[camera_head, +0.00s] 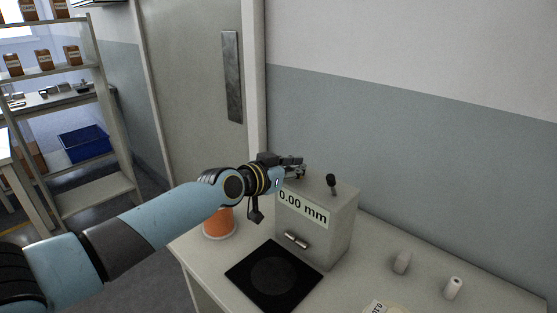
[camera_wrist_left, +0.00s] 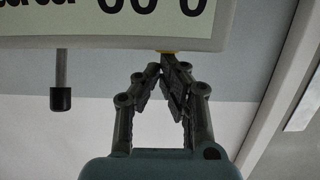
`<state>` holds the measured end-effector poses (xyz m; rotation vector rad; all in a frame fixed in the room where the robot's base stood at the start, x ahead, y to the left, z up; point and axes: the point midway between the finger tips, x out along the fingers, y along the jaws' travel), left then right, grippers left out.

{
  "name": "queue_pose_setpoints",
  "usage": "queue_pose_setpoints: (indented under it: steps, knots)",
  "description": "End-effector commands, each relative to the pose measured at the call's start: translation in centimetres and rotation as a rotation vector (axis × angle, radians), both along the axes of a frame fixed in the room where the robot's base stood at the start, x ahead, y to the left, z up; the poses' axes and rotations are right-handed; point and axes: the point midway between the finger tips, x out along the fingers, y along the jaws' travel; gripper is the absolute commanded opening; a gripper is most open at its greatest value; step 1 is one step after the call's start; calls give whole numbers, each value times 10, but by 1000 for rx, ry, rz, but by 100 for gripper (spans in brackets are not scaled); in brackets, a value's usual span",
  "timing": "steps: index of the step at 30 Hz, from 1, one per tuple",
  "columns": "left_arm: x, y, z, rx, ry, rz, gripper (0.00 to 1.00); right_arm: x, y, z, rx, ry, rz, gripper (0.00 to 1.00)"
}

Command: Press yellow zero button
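A grey gauge box (camera_head: 325,240) stands on the table, its display (camera_head: 303,207) reading "0.00 mm". My left gripper (camera_head: 298,168) is over the back left of the box's top. In the left wrist view the display (camera_wrist_left: 110,22) is upside down, and a sliver of the yellow button (camera_wrist_left: 167,51) shows at the box's edge. The left gripper's fingers (camera_wrist_left: 162,70) come together at their tips, with nothing seen between them. The tips are right at the yellow sliver; I cannot tell whether they touch it. In the head view the button is hidden. My right gripper is not in view.
A black-knobbed stalk (camera_head: 331,184) rises from the box's top. A black mat (camera_head: 245,272) lies in front. An orange spool (camera_head: 218,223) stands left. A grey cylinder (camera_head: 402,262) and a white cylinder (camera_head: 453,288) stand right. The wall is close behind.

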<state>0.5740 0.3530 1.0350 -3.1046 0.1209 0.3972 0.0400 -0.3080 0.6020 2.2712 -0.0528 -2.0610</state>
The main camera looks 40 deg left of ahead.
Motion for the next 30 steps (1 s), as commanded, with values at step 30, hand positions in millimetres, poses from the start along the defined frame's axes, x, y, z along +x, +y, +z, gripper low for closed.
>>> queue_pose_setpoints:
  steps: [30]
  knots:
    - [-87,9,58,0,-17,3,0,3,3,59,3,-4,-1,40]
